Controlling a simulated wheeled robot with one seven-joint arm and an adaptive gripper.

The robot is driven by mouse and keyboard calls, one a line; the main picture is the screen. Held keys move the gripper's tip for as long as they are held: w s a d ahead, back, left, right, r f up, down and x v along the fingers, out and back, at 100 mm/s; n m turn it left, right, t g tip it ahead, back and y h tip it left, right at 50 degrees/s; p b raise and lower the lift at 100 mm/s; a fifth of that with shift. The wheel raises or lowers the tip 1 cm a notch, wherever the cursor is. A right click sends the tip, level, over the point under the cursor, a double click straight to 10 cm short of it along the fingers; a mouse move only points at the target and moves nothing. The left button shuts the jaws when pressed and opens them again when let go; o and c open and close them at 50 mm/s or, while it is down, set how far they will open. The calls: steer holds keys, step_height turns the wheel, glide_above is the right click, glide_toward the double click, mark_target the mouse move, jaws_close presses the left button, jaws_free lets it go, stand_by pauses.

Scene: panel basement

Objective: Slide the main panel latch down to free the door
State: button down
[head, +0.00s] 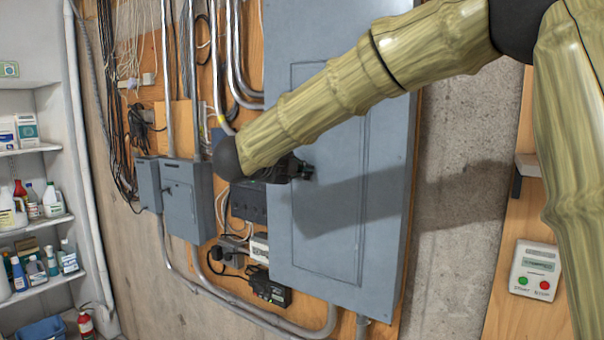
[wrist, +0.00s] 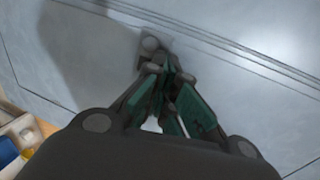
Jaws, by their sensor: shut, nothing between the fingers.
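The grey main panel (head: 335,215) hangs on the wall in the head view, its inner door outline flush and apparently closed. My gripper (head: 303,172) is in front of the door's left edge. In the wrist view my gripper (wrist: 172,70) has its green-lined fingers together at the tips with nothing between them. A small grey latch knob (wrist: 150,44) sits on the panel face just beyond the fingertips. The tips look very close to it; I cannot tell whether they touch. In the head view the latch is hidden or indistinct behind my gripper.
Smaller grey electrical boxes (head: 186,200) and conduits stand left of the panel, with loose black cables (head: 120,150) further left. Shelves with bottles (head: 35,205) stand at the far left. A control box with green and red buttons (head: 535,268) is at lower right.

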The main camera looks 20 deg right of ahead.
steer(key=shift+s+f, duration=0.1)
steer(key=shift+f, duration=0.4)
steer(key=shift+r+b, duration=0.3)
steer(key=shift+r, duration=0.05)
stand_by(0.5)
